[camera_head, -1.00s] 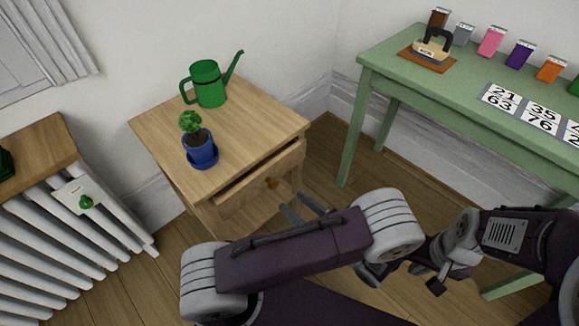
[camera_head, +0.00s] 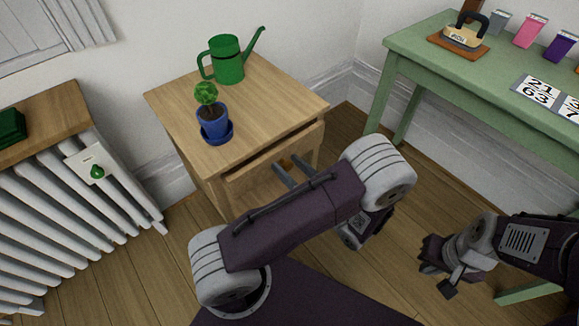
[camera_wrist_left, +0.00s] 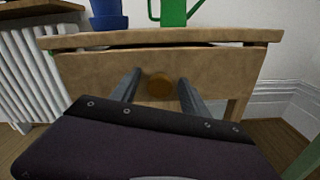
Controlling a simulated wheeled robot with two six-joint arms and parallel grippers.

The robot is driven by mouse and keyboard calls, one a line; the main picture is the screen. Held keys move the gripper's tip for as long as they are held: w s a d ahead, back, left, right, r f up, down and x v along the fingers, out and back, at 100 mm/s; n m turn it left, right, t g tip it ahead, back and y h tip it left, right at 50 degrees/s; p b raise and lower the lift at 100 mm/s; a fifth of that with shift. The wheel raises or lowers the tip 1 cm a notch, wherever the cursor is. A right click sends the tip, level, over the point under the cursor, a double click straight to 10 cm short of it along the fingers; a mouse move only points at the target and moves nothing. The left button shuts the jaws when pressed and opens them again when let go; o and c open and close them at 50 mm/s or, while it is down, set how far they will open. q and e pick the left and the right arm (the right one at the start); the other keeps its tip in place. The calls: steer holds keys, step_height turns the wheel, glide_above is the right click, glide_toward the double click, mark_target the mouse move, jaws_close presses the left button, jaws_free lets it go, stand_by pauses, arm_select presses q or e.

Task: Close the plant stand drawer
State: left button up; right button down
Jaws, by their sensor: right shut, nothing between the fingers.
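The wooden plant stand (camera_head: 168,110) stands against the wall. Its drawer (camera_head: 307,146) is partly out, with a dark gap above its front, which also shows in the left wrist view (camera_wrist_left: 85,72). The round brown knob (camera_wrist_left: 159,86) is at the middle of the drawer front. My left gripper (camera_head: 290,170) is in front of the drawer. Its two fingers are apart, one on each side of the knob in the left wrist view; I cannot tell whether they touch the front. My right gripper (camera_head: 437,272) is shut and empty, low at the right, away from the stand.
A blue potted plant (camera_head: 213,122) and a green watering can (camera_head: 228,62) stand on top. A white radiator (camera_head: 75,190) is at the left. A green table (camera_head: 425,58) with an iron-like object (camera_head: 465,35) is at the right. Wooden floor lies between.

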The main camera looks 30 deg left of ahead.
arm_select(q)
jaws_close()
stand_by(1.3)
